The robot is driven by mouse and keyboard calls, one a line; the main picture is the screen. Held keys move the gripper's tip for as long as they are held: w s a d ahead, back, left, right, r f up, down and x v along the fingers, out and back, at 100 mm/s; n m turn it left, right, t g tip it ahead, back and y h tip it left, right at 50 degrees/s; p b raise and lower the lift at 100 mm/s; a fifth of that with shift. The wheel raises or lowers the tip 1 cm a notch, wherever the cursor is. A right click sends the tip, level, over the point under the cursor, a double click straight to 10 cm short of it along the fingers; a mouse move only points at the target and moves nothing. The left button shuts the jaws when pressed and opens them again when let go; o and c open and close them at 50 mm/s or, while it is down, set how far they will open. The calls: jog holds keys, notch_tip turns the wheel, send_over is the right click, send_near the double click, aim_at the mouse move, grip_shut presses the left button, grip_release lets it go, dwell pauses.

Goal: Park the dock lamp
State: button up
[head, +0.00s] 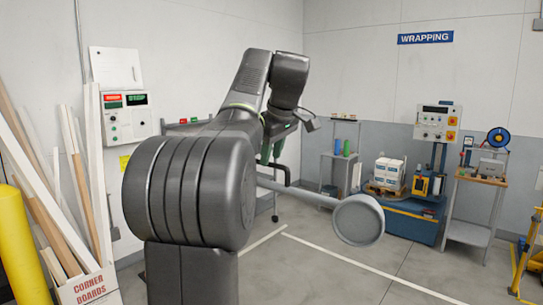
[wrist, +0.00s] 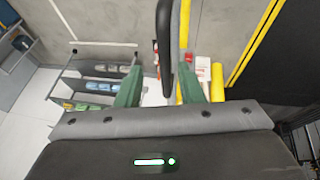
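The dock lamp (head: 358,220) has a round grey head on a thin grey arm, which comes out from behind my own arm in the head view. A black handle (head: 281,172) shows above the lamp arm, just below my gripper (head: 272,150). In the wrist view, the dark handle (wrist: 164,50) stands between the two green fingers of my gripper (wrist: 160,82), with gaps on both sides. A grey edge of the lamp arm shows beside it. My gripper is open around the handle. The lamp arm's mount is hidden behind my arm.
Corner boards (head: 50,190) lean at the left beside a yellow post (head: 15,245). A control box (head: 127,117) is on the left wall. Shelves, a wrapping machine (head: 405,210) and a bench (head: 478,190) stand at the back right. Floor in the middle is clear.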

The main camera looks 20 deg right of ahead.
jog(key=v, duration=0.6)
jog(key=shift+s+r, duration=0.2)
jog(key=shift+r, duration=0.1)
jog(key=shift+f, duration=0.1)
jog(key=x, duration=0.7)
jog(key=shift+w+a+f, duration=0.1)
jog(key=shift+f, duration=0.1)
